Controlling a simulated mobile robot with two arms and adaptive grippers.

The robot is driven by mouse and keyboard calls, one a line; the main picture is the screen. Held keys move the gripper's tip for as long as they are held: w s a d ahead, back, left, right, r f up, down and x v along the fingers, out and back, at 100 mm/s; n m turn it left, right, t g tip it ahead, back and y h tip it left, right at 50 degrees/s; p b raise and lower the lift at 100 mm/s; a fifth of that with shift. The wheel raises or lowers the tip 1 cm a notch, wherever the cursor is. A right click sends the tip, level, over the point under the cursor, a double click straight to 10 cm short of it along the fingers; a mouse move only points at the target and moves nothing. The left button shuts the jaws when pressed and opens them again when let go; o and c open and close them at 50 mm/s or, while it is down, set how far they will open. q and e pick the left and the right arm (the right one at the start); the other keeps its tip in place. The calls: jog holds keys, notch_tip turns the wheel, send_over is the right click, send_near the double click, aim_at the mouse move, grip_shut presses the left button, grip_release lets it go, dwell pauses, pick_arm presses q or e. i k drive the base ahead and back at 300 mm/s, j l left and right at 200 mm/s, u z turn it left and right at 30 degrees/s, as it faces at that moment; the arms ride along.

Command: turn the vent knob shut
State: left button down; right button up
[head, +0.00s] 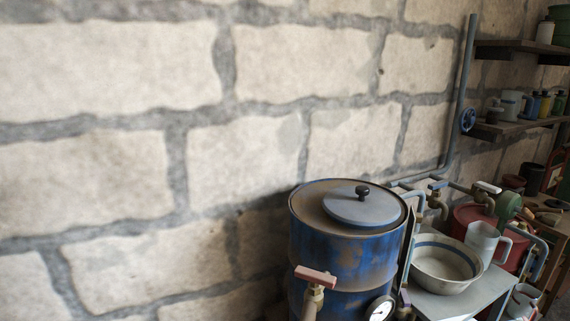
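A dark knob (363,191) stands on the round grey lid (350,206) on top of a blue, rusty drum (335,255). A blue handwheel (467,120) sits on the grey wall pipe at the right. I cannot tell for certain which of these is the vent knob, or whether it is open or shut. A tap with a reddish lever (316,276) and a round white gauge (380,309) are at the drum's front. Neither of my grippers is in view.
Shelves (519,50) with mugs and bottles hang at the right. The block wall (110,180) at the left is bare.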

aim_at(522, 226)
jog(key=z, duration=1.45)
jog(key=i+l+z, duration=0.2)
jog(key=i+z, duration=0.2)
jog(key=i, duration=0.15)
jog(key=i+l+z, duration=0.2)
jog(key=i, duration=0.55)
jog(key=i+l+z, duration=0.15)
jog(key=i, duration=0.65)
jog(key=i+u, duration=0.25)
jog(key=u, duration=0.15)
jog(key=i+l+u, duration=0.2)
jog(key=u, duration=0.2)
jog(key=i+l+u, duration=0.25)
jog(key=u, duration=0.15)
jog(key=i+l+u, duration=0.25)
jog(key=u, duration=0.15)
